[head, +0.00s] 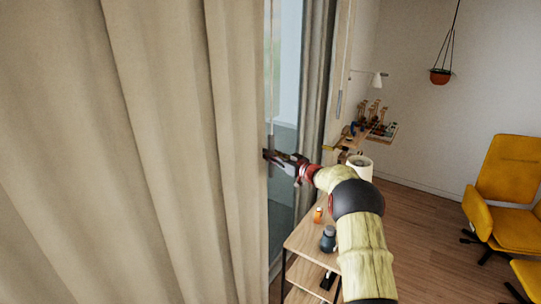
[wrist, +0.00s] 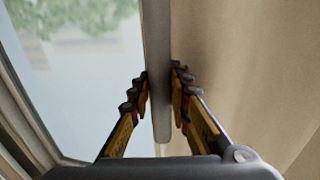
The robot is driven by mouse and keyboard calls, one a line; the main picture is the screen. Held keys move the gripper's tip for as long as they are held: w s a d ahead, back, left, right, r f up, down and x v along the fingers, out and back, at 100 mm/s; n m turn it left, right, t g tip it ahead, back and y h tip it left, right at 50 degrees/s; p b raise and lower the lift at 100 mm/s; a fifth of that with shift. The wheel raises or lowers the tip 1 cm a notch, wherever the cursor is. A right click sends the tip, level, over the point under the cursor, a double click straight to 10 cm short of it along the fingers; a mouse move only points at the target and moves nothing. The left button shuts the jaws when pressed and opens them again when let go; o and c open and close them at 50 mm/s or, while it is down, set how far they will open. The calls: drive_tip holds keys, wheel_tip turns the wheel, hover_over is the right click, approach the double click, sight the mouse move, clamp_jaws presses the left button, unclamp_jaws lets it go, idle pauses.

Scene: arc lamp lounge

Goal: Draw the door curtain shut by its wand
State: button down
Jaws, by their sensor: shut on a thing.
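The beige door curtain (head: 150,140) fills the left half of the head view in soft folds. Its free edge hangs just left of my gripper, with a strip of glass door (head: 288,70) uncovered to the right. My gripper (head: 270,156) is at that edge. The grey wand (wrist: 157,70) hangs between my two fingers (wrist: 160,98) in the wrist view, and they are shut on it. The curtain also shows in the wrist view (wrist: 245,60), right of the wand. The glass (wrist: 85,70) is on the left there.
A wooden shelf unit (head: 297,238) with a dark bottle (head: 328,238) and an orange bottle (head: 318,214) stands below my arm. A white container (head: 359,166) is behind it. A yellow chair (head: 508,180) stands right. Wooden floor (head: 420,215) is open between.

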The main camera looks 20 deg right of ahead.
drive_tip(key=shift+d+r, duration=0.15)
drive_tip(key=shift+d, duration=0.05)
drive_tip(key=c, duration=2.1)
unclamp_jaws()
drive_tip(key=o, duration=0.3)
drive_tip(key=shift+w+d, duration=0.15)
drive_tip(key=shift+o, duration=0.7)
drive_tip(key=v, duration=1.2)
